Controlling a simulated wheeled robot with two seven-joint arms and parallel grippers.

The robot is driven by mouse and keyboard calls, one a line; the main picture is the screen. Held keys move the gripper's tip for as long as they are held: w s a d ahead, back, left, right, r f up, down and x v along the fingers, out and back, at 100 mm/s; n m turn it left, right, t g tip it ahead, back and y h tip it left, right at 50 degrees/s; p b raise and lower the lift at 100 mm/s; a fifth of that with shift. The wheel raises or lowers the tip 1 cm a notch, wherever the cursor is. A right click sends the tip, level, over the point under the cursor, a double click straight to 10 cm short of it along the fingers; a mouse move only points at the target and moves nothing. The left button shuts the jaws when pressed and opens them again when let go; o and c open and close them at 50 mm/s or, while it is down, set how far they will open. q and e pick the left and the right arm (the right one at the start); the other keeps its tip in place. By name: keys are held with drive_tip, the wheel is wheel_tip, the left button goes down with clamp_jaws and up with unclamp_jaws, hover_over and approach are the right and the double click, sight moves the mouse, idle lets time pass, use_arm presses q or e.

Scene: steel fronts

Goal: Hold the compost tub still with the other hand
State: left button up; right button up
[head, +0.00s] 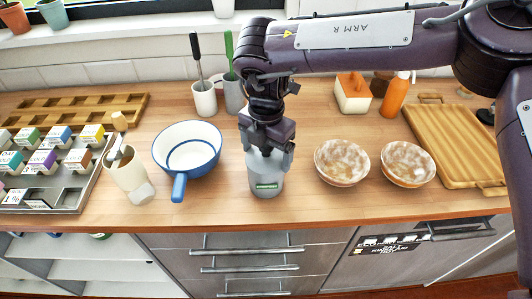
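The compost tub (266,185) is a small grey container with a green label, standing upright on the wooden counter near its front edge. My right gripper (267,152) points down at the top of the tub. Its fingers lie at either side of the tub's upper part and hide most of its top. I cannot tell whether they press on the tub or stand open around it. My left gripper is not in view.
A blue-rimmed white pan (190,150) stands left of the tub, its handle toward the front. A cream pot (129,172) with utensils is further left. Two speckled bowls (341,162) and a wooden tray (455,145) are to the right. Drawers are below.

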drive_tip(key=o, duration=0.5)
drive_tip(key=shift+r, duration=0.1)
wheel_tip(320, 180, up, 8)
drive_tip(key=shift+f+b, duration=0.15)
drive_tip(key=shift+b, duration=0.5)
drive_tip(key=shift+f, duration=0.1)
